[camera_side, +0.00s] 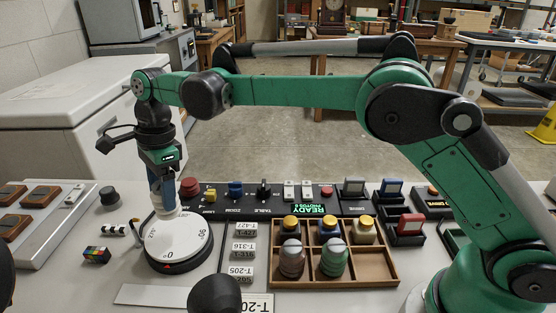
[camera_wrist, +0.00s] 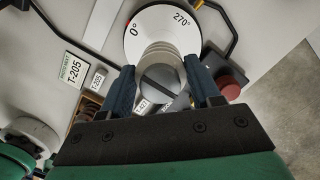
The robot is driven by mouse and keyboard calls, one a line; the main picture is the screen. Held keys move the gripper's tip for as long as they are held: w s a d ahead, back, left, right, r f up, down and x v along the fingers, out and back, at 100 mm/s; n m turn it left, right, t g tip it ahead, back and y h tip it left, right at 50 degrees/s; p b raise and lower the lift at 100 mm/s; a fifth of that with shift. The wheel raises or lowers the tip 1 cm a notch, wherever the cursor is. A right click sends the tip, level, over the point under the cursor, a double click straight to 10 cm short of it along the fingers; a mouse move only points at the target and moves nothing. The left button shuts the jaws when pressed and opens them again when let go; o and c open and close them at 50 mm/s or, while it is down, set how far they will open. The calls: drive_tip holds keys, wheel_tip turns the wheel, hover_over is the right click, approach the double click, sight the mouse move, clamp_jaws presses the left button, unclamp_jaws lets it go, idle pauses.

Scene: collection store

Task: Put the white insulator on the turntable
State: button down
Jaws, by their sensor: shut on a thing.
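My gripper (camera_side: 163,208) points down at the far-left part of the turntable. In the wrist view its two blue fingers (camera_wrist: 160,88) are shut on the white insulator (camera_wrist: 160,62), a pale ribbed piece with a grey slotted end facing the camera. The turntable (camera_side: 184,246) is a round white disc with degree marks and a red pointer at its front. It also shows in the wrist view (camera_wrist: 182,33), behind the insulator. In the side view the fingers mostly hide the insulator. I cannot tell whether its lower end touches the disc.
A wooden compartment tray (camera_side: 385,266) with several other insulators stands right of the turntable. Number cards (camera_side: 243,247) lie between them. A black control panel (camera_side: 255,208) with buttons runs behind. A colour cube (camera_side: 96,255) is at left. A black round object (camera_side: 215,295) is in front.

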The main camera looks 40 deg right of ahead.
drive_tip(key=shift+f, duration=2.5)
drive_tip(key=shift+f, duration=0.15)
drive_tip(key=shift+c, duration=0.9)
unclamp_jaws()
drive_tip(key=r, duration=0.4)
drive_tip(key=d+r, duration=0.1)
drive_tip(key=r, duration=0.3)
drive_tip(key=d+r, duration=0.1)
drive_tip(key=r, duration=0.3)
drive_tip(key=shift+r, duration=0.1)
drive_tip(key=s+d+r+n+t, duration=0.2)
drive_tip(key=s+d+r+n, duration=0.1)
drive_tip(key=d+n, duration=0.25)
drive_tip(key=s+d+f+n+t+h, duration=0.1)
drive_tip(key=s+d+f+n+t, duration=0.1)
drive_tip(key=s+d+f+n, duration=0.2)
drive_tip(key=s+d+f+n+t, duration=0.3)
drive_tip(key=s+d+n, duration=0.4)
drive_tip(key=s+n, duration=0.1)
drive_tip(key=shift+s+f+h, duration=0.35)
drive_tip(key=shift+s+h, duration=0.05)
drive_tip(key=shift+s, duration=0.45)
